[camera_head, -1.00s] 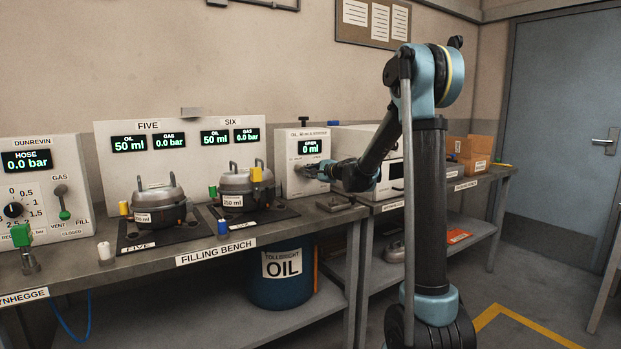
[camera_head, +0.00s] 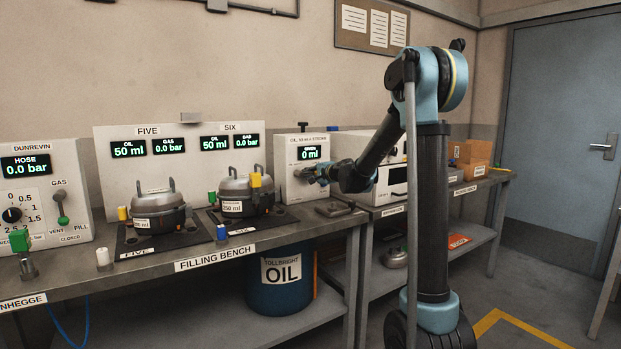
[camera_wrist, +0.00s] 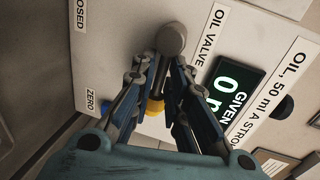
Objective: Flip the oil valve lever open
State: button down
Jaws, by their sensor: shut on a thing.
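The oil dispenser is a pale box (camera_head: 285,152) on the bench, and its display (camera_head: 309,153) reads 0 ml. In the wrist view the oil valve lever has a round dark knob (camera_wrist: 171,38) under the "OIL VALVE" label. My gripper (camera_wrist: 163,62) is shut on the lever, with one finger on each side just below the knob. A yellow part (camera_wrist: 154,107) shows between the fingers; the rest of the lever is mostly hidden. The "CLOSED" label (camera_wrist: 80,14) is at the upper left. In the head view my gripper (camera_head: 316,174) is at the box's front.
Two compressors, on the left (camera_head: 158,214) and right (camera_head: 244,194), stand on dark mats left of the dispenser. A dark flat piece (camera_head: 335,209) lies on the bench near my gripper.

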jog(key=shift+w+d, duration=0.3)
jog(key=c, duration=1.5)
grip_release()
jog(key=shift+c, duration=0.2)
jog(key=shift+d, duration=0.1)
jog(key=shift+s, duration=0.1)
jog(key=shift+s, duration=0.1)
jog(key=v, duration=1.1)
jog(key=shift+s+d, duration=0.15)
jog(key=shift+d, duration=0.1)
